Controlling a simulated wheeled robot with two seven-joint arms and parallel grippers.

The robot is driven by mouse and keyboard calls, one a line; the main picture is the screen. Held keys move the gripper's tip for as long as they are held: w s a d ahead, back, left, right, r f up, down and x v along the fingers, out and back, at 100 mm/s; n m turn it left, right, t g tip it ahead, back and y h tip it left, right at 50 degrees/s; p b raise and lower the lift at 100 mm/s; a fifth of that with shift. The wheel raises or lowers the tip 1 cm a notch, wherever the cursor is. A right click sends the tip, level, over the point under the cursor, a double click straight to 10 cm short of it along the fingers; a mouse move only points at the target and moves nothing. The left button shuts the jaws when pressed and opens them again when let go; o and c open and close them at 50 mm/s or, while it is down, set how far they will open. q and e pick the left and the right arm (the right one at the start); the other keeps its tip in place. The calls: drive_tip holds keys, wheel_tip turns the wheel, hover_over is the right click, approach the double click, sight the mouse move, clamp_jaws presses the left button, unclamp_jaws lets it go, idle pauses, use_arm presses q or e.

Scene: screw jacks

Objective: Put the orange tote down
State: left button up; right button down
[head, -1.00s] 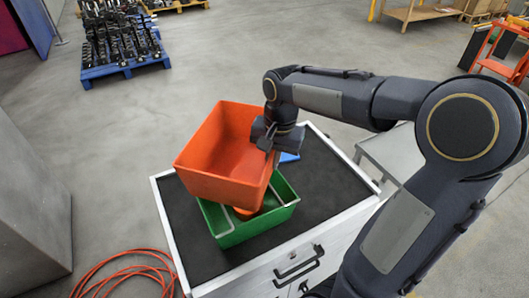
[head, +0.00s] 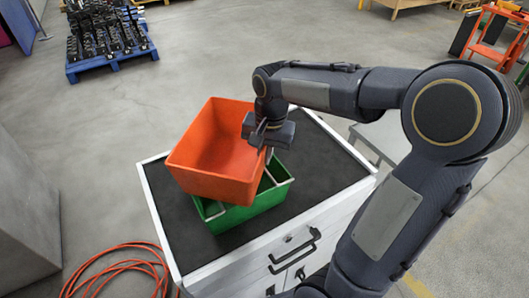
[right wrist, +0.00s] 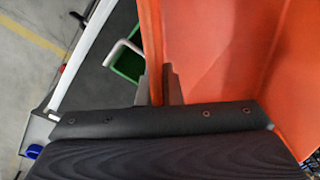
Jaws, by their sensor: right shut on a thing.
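The orange tote (head: 212,183) is an open, empty-looking box above the green tote (head: 250,208) on the cabinet's dark top. It covers much of the green tote, and I cannot tell whether the two touch. My right gripper (head: 266,145) is shut on the orange tote's wall on its right side. In the right wrist view the fingers (right wrist: 158,88) pinch the orange wall (right wrist: 150,40), with the tote's inside to the right. A corner of the green tote (right wrist: 127,63) shows below. My left gripper is out of view.
The cabinet (head: 185,232) has a dark top with a raised white edge. Its dark surface (head: 325,165) is bare to the right of the totes. A red-orange hose (head: 125,266) lies coiled on the floor. A loaded blue pallet (head: 110,62) and an orange cart (head: 490,45) stand farther off.

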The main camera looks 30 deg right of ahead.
drive_tip(key=shift+f+b, duration=0.5)
drive_tip(key=shift+f, duration=0.05)
drive_tip(key=c, duration=1.5)
unclamp_jaws()
drive_tip(key=shift+f, duration=0.1)
drive_tip(key=r, duration=0.8)
drive_tip(key=shift+s+d, duration=0.25)
drive_tip(key=shift+s, duration=0.05)
drive_tip(key=s+a+r+n+t+y+p, duration=0.1)
drive_tip(key=s+a+n+t+p, duration=0.2)
drive_tip(key=s, duration=0.4)
drive_tip(key=s+a+r+n+t+y+p, duration=0.1)
drive_tip(key=s+a+r+n+y+p, duration=0.1)
drive_tip(key=s+a+n+p, duration=0.4)
drive_tip(key=shift+m+t, duration=0.4)
drive_tip(key=shift+m, duration=0.1)
drive_tip(key=s+f+b, duration=0.2)
drive_tip(key=f+b, duration=0.2)
drive_tip(key=f, duration=0.1)
drive_tip(key=shift+s+d+f, duration=0.1)
drive_tip(key=shift+s+d, duration=0.15)
drive_tip(key=shift+s, duration=0.15)
